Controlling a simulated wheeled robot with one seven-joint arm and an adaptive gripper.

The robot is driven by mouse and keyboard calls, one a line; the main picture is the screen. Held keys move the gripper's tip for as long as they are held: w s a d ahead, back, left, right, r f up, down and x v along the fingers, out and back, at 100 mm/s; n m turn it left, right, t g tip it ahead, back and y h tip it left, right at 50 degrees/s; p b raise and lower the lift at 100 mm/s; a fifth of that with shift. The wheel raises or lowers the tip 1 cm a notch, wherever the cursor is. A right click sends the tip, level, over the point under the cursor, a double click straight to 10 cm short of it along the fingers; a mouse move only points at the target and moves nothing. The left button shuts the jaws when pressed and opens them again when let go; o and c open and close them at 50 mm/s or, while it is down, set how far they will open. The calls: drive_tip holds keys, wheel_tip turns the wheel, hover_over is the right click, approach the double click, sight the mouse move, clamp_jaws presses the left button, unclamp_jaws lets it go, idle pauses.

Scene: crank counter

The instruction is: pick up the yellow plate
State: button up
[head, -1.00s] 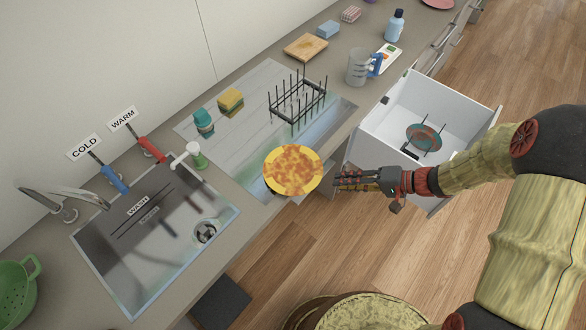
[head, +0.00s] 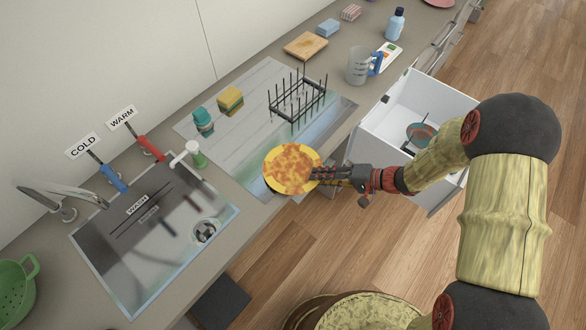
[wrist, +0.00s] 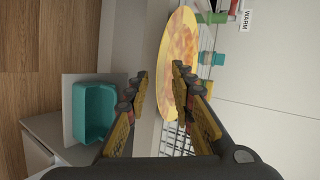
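In the wrist view the plate (wrist: 179,50) is ahead of the fingers, partly covered by the right finger. My gripper (head: 315,174) is at the plate's right rim in the head view, its fingertips overlapping the rim. In the wrist view my gripper (wrist: 161,82) is open, with a clear gap between the fingers and the plate's near rim showing in that gap. I cannot tell whether the fingers touch it.
An open white drawer (head: 388,118) juts out right of the plate, below my forearm. A black wire rack (head: 297,97) stands on the drainboard (head: 240,128) behind the plate. The sink (head: 130,265) is to the left. A teal open container (wrist: 95,112) shows in the wrist view.

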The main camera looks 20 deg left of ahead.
drive_tip(key=shift+c, duration=0.4)
clamp_jaws()
